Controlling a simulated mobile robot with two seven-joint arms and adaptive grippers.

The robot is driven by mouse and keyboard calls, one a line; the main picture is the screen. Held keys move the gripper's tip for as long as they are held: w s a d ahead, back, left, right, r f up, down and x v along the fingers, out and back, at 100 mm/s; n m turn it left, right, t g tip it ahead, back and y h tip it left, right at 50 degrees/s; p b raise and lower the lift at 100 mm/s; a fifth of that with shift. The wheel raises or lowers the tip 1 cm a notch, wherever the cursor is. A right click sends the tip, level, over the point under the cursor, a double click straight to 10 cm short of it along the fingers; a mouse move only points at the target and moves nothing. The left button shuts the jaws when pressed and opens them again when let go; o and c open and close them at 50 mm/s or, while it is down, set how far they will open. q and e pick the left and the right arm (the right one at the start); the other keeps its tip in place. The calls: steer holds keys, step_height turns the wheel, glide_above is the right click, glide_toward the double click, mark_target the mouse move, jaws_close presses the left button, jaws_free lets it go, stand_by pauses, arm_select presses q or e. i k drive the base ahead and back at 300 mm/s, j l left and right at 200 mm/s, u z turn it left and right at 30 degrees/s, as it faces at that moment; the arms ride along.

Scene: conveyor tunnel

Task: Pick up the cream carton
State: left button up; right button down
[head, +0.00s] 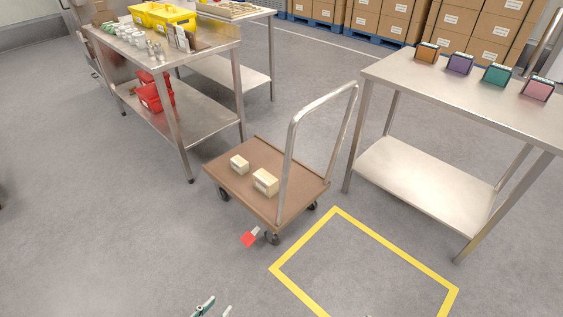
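Two small cream cartons sit on the brown deck of a cart: a smaller-looking one (239,165) and, to its right and nearer, a larger-looking one (265,182) with a label on its side. I cannot tell which one the task means. My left gripper (215,309) shows only by its fingertips at the bottom edge, well in front of the cart. The tips are apart with nothing seen between them. Of my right gripper, at most a tiny speck shows at the bottom edge.
The cart deck (222,182) has a tall metal handle (292,140) on its right. A red-and-white tag (250,237) is by its front wheel. Steel tables stand left (205,58) and right (400,72). A yellow floor outline (310,294) lies in front; the floor inside is clear.

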mark_target(240, 164)
steer(key=i+j+z, duration=0.1)
steer(key=j+z, duration=1)
steer(key=j, duration=1.2)
steer(key=k+j+z, duration=0.1)
steer(key=j, duration=0.35)
